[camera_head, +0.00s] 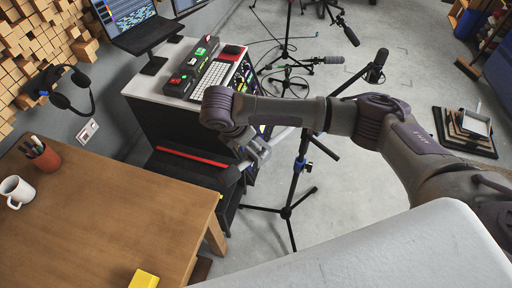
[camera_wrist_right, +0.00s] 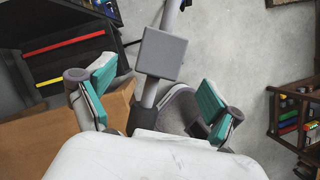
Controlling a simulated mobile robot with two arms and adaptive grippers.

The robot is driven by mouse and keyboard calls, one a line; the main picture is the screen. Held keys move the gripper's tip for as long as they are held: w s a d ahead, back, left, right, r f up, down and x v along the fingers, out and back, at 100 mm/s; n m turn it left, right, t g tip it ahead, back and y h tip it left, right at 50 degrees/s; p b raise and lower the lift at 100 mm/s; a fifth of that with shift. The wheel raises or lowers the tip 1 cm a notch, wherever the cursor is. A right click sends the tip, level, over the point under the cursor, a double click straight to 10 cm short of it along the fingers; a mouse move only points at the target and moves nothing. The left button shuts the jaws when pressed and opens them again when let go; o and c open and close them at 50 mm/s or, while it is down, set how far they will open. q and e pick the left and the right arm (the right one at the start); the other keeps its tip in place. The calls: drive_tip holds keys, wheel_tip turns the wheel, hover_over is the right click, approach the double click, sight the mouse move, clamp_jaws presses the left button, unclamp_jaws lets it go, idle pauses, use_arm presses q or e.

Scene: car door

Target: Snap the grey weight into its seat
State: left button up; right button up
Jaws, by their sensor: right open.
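The grey weight (camera_wrist_right: 161,54) is a square block on a light grey pole (camera_wrist_right: 150,92) in the right wrist view. A dark sleeve sits around the pole's lower end. My right gripper (camera_wrist_right: 155,90) is open. Its two teal-padded fingers stand on either side of the pole, with the block a little beyond them; I see no grip on it. In the head view my right gripper (camera_head: 252,158) hangs beside the black cabinet, near the low end of a microphone stand's boom. My left gripper is not in view.
A microphone stand (camera_head: 290,205) stands under my right arm, its legs spread on the floor. The black cabinet (camera_head: 165,125) carries a keyboard. A wooden table (camera_head: 100,225) with a white mug (camera_head: 17,190) and a yellow block (camera_head: 143,279) is at left.

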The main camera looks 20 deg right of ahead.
drive_tip(key=v, duration=0.4)
drive_tip(key=shift+r, duration=0.1)
idle(0.4)
